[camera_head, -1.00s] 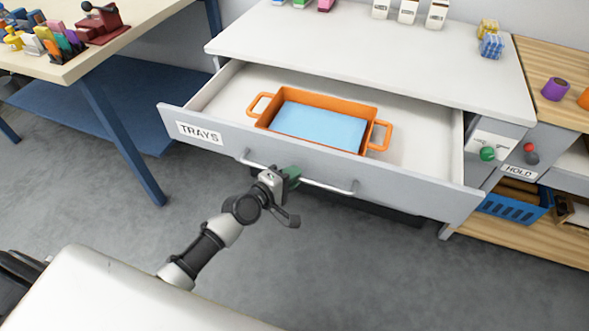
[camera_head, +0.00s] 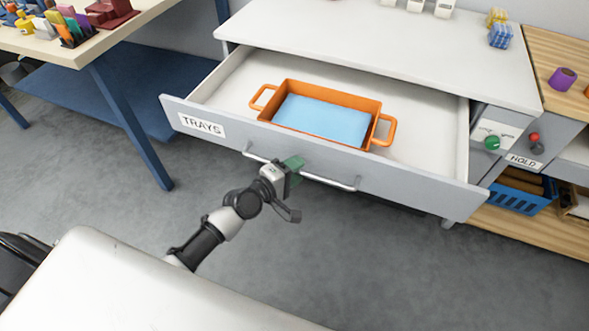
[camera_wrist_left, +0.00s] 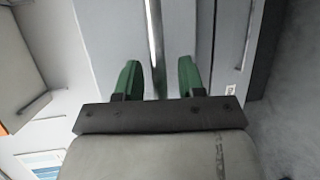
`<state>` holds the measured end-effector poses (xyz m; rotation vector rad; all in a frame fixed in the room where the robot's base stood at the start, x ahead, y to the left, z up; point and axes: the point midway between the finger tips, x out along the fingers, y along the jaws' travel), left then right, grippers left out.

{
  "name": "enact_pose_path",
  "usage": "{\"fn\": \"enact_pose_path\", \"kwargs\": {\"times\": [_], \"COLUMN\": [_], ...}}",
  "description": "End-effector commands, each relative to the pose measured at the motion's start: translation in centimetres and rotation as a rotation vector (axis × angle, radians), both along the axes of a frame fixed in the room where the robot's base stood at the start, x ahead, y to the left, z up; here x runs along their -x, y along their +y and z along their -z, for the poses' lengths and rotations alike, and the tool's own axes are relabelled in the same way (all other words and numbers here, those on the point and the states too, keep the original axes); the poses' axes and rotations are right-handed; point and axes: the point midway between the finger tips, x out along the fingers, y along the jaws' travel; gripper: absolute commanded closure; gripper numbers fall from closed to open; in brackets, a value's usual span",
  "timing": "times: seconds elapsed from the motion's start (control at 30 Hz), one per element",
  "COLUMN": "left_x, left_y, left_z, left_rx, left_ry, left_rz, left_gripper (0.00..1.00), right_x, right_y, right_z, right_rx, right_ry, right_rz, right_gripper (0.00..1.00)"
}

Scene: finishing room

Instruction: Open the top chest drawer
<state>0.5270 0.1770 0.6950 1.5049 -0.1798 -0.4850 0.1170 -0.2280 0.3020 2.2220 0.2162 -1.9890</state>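The chest drawer with the TRAYS label (camera_head: 400,182) stands well out from under the white top of the chest. An orange tray (camera_head: 380,105) with a light blue base lies inside it. A silver bar handle (camera_head: 328,182) runs along the drawer front. My left gripper (camera_head: 294,165) is at the middle of this handle. In the left wrist view its two green fingers (camera_wrist_left: 158,78) are apart, with the handle bar (camera_wrist_left: 155,45) between them and a visible gap on the right side. Any finger contact is hard to tell. My right gripper is not in view.
A table with blue legs (camera_head: 130,115) stands at the left. A green knob (camera_head: 491,143) and a red-topped control (camera_head: 534,140) are right of the drawer, above a blue basket (camera_head: 520,200). Grey floor in front of the drawer is clear.

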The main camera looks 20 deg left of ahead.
Motion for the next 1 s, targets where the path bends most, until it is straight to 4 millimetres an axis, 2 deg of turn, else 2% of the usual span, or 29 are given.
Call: {"fn": "enact_pose_path", "kwargs": {"times": [0.23, 0.33, 0.73, 1.0], "left_x": [0.1, 0.9, 7.7, 9.6], "left_y": [0.1, 0.4, 3.5, 4.5], "left_z": [0.0, -0.1, -1.4, -1.9], "left_rx": [0.000, -0.001, -0.001, 0.000], "left_ry": [0.000, 0.001, 0.003, -0.001], "left_rz": [-0.001, -0.001, 0.001, 0.000], "left_gripper": [0.61, 0.61, 0.61, 0.61], "right_x": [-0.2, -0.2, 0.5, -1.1], "right_y": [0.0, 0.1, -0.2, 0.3], "right_z": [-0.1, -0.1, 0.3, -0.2], "right_rx": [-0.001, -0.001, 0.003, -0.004], "right_ry": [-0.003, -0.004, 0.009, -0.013], "right_rz": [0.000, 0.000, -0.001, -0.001], "right_gripper": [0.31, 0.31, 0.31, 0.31]}}
